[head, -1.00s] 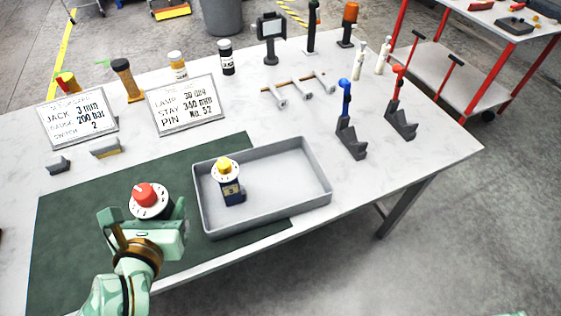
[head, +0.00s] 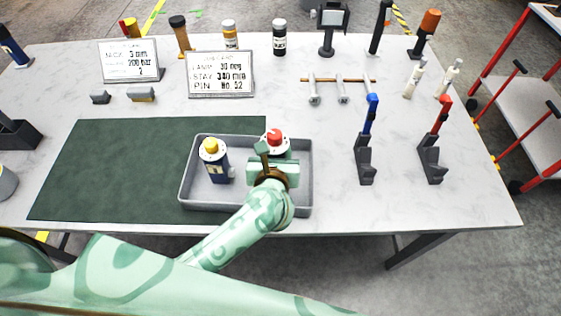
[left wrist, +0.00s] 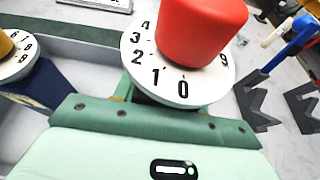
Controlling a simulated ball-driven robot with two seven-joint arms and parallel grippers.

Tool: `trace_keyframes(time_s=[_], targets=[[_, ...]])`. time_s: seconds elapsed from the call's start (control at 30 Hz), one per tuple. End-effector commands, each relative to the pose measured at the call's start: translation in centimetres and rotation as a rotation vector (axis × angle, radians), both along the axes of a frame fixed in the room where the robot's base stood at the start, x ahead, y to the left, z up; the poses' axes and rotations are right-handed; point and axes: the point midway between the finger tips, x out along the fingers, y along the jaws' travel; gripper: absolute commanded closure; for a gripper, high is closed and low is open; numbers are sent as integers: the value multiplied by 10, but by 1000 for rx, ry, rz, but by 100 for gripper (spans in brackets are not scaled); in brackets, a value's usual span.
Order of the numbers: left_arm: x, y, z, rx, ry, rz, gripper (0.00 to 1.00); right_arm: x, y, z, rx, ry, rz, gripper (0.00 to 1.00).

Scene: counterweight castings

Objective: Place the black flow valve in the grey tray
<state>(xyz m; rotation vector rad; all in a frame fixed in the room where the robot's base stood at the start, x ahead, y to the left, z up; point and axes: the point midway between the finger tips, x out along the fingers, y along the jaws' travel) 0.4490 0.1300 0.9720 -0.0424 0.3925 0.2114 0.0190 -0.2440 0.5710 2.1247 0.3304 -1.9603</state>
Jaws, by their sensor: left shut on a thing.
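The valve in my left gripper has a red knob (head: 274,137) on a white numbered dial; it also shows large in the left wrist view (left wrist: 200,30). Its body is mostly hidden by the gripper, so I cannot clearly tell its colour. My left gripper (head: 273,165) is shut on it, over the right half of the grey tray (head: 186,184). I cannot tell whether the valve touches the tray floor. A dark blue valve with a yellow knob (head: 215,165) stands upright in the tray's left half; its dial edge shows in the left wrist view (left wrist: 15,60). My right gripper is out of view.
A dark green mat (head: 110,170) lies left of the tray. Levers with blue (head: 371,115) and red handles (head: 440,118) stand on dark bases to the right. A rack (head: 340,80), two sign boards and several bottles stand behind. The table's front edge is close below the tray.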

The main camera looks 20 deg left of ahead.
Motion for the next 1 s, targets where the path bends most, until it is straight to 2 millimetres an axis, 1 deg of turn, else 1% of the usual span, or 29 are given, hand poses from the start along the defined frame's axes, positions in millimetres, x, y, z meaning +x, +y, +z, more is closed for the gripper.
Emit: trace_keyframes(time_s=[0.03,0.17,0.23,0.3,0.4,0.5,0.7,0.83,0.87,0.9,0.93,1.0], targets=[[4,-3,-6,0,-3,-1,100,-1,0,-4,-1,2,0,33],[10,-7,-12,-1,-4,-1,100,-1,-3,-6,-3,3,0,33],[14,-10,-20,0,-3,-1,100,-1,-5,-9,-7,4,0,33],[13,-9,-33,3,-1,-1,100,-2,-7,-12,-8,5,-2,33],[14,-9,-45,1,-3,-1,100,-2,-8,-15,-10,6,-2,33],[13,-9,-48,0,-4,-1,100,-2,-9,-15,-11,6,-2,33],[13,-9,-47,0,-4,-1,100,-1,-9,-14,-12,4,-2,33],[13,-9,-51,-1,-3,-1,100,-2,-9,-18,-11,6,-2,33],[13,-9,-52,-1,-1,0,53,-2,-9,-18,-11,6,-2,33],[12,-9,-51,-1,-1,0,42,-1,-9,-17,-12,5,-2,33],[13,-9,-51,-1,-1,0,36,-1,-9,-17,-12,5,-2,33],[12,-9,-51,-1,-1,0,36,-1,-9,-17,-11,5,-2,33]])
